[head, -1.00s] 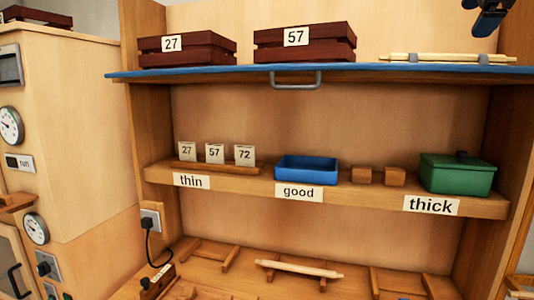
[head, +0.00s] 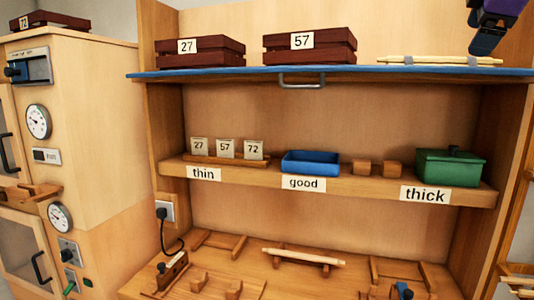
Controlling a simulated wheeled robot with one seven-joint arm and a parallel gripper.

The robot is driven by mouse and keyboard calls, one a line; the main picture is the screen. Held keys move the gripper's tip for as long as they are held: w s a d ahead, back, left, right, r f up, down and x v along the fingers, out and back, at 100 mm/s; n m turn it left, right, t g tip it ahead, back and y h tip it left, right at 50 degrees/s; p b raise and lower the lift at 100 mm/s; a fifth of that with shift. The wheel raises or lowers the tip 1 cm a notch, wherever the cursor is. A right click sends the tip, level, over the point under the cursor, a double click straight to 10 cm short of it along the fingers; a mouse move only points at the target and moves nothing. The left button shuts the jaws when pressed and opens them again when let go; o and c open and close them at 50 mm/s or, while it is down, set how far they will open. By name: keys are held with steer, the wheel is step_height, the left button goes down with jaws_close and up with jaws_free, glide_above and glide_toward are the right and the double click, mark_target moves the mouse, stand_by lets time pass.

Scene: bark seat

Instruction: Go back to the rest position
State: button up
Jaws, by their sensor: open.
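My gripper (head: 487,40) shows only in part at the top right corner of the head view, dark with a purple link above it. It hangs in the air in front of the upper right of the shelf unit, near the right end of the blue-edged top shelf (head: 225,72). Its jaws are open, and I see nothing held in them. The rest of my arm is outside the picture.
Below are number cards (head: 226,149), a blue tray (head: 310,163), two wooden blocks and a green box (head: 450,168). A cabinet (head: 100,150) with dials stands left.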

steer(key=s+a+f+m+g, duration=0.1)
steer(key=s+a+f+m, duration=0.2)
steer(key=s+f, duration=0.4)
steer(key=s+a+f+m+g+y, duration=0.1)
steer(key=s+a+f+m, duration=0.3)
steer(key=s+f, duration=0.4)
steer(key=s+a+f+m+g+y, duration=0.1)
steer(key=s+f+m, duration=0.4)
steer(key=f, duration=1.1)
steer(key=shift+s+a+m+g, duration=0.3)
steer(key=shift+s+a+g, duration=0.2)
steer(key=shift+s+a, duration=0.7)
steer(key=shift+c, duration=0.3)
